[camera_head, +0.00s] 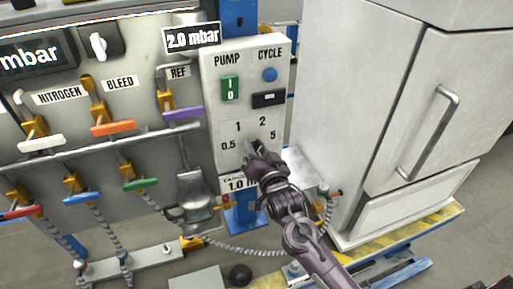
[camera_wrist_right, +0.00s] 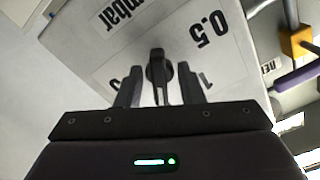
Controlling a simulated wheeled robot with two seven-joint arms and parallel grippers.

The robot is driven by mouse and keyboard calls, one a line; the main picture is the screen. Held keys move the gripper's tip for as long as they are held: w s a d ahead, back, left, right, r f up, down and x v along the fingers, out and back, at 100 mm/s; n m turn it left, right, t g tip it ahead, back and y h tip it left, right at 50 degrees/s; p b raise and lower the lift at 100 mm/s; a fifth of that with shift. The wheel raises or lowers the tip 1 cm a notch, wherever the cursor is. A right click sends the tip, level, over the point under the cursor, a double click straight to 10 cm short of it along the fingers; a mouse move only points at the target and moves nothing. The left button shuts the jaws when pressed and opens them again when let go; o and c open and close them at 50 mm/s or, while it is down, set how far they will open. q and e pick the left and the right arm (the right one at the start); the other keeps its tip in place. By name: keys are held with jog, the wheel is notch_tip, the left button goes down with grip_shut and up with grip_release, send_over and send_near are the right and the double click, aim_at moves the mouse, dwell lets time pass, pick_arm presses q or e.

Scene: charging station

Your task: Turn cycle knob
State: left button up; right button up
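The dark knob (camera_wrist_right: 157,68) sits on the white control panel (camera_head: 212,90), on a dial marked 0.5, 1, 2 and 5. My right gripper (camera_head: 258,156) is at this dial and mostly hides the knob in the head view. In the right wrist view my right gripper (camera_wrist_right: 158,90) is open, with one finger on each side of the knob. Small gaps show between the fingers and the knob; I see no clear contact. Higher on the panel, a blue button (camera_head: 270,74) sits under the CYCLE label. My left gripper is not in view.
A green pump switch (camera_head: 230,88) and a black rectangular part (camera_head: 269,99) are above the dial. Valves with coloured handles, such as the purple one (camera_head: 183,113), stand left of the panel. A white cabinet (camera_head: 350,100) stands close on the right.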

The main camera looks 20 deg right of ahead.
jog(key=c, duration=0.7)
jog(key=shift+n, duration=0.3)
jog(key=shift+r+n+p, duration=0.1)
jog(key=shift+n+p, duration=0.35)
jog(key=shift+n, duration=0.45)
jog(key=n+p, duration=0.1)
jog(key=n, duration=0.2)
jog(key=shift+n, duration=0.3)
jog(key=n+p, duration=0.1)
jog(key=n, duration=0.4)
jog(key=shift+a+n+p, duration=0.15)
jog(key=shift+n+p, duration=0.15)
jog(key=shift+p, duration=0.05)
